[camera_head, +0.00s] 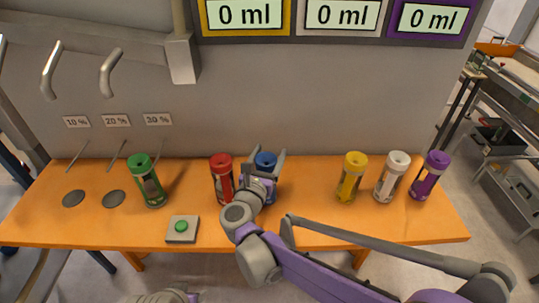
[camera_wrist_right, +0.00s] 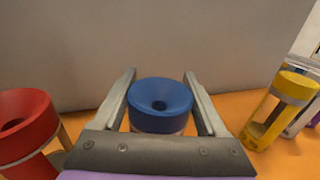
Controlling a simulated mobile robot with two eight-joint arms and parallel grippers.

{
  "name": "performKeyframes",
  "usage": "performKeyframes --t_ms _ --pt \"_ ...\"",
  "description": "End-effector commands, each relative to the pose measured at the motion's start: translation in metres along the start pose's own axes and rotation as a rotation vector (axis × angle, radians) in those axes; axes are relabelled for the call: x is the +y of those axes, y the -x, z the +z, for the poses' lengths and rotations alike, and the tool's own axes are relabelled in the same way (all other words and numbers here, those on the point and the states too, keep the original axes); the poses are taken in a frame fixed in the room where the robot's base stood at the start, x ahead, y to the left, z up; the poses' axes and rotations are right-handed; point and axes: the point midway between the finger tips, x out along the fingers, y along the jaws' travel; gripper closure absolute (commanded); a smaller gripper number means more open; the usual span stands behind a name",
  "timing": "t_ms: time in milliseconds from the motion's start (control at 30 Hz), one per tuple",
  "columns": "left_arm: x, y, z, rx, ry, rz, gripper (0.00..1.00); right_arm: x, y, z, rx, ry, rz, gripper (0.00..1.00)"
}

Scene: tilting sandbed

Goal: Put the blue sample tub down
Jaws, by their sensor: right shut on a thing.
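The blue sample tub (camera_head: 265,161) is upright near the back of the orange table, just right of the red tub. My right gripper (camera_head: 267,168) is shut on it, one finger on each side.
The red tub (camera_head: 222,178) stands close on the left, and the green tub (camera_head: 146,181) farther left. Yellow (camera_head: 352,177), white (camera_head: 392,176) and purple (camera_head: 430,176) tubs stand right. A green button box (camera_head: 182,229) is at the front. The orange table (camera_head: 320,178) is bare between blue and yellow.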

Motion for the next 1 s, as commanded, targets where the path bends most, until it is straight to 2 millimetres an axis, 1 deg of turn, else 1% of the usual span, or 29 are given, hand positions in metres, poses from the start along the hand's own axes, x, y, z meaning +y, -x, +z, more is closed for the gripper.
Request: performKeyframes --t_ms 167,267,300,433,667,767,867,1000 --pt "0.000 0.000 0.000 0.000 0.000 0.000 0.50 0.000 0.000 0.001 -0.001 0.000 0.000 1.00" --pt "0.000 -0.002 0.002 -0.001 0.000 0.000 0.50 0.000 0.000 -0.002 0.000 0.001 0.000 1.00" --pt "0.000 -0.002 0.002 -0.002 0.000 0.000 0.50 0.000 0.000 -0.003 0.000 0.000 0.000 0.23" --pt "0.000 -0.002 0.002 -0.001 0.000 0.000 0.50 0.000 0.000 -0.002 0.000 0.000 0.000 0.00" --pt "0.000 -0.001 0.001 -0.001 0.000 0.000 0.50 0.000 0.000 -0.002 0.000 0.000 0.000 0.00" --pt "0.000 0.001 -0.001 0.001 0.000 0.000 0.50 0.000 0.002 0.002 -0.001 0.000 0.001 0.00" --pt "0.000 -0.002 0.002 -0.002 0.000 0.000 0.50 0.001 0.015 0.000 0.000 -0.001 0.004 0.00" --pt "0.000 -0.006 0.006 -0.004 0.000 0.000 0.50 0.001 0.045 -0.001 0.001 -0.001 0.005 0.00"
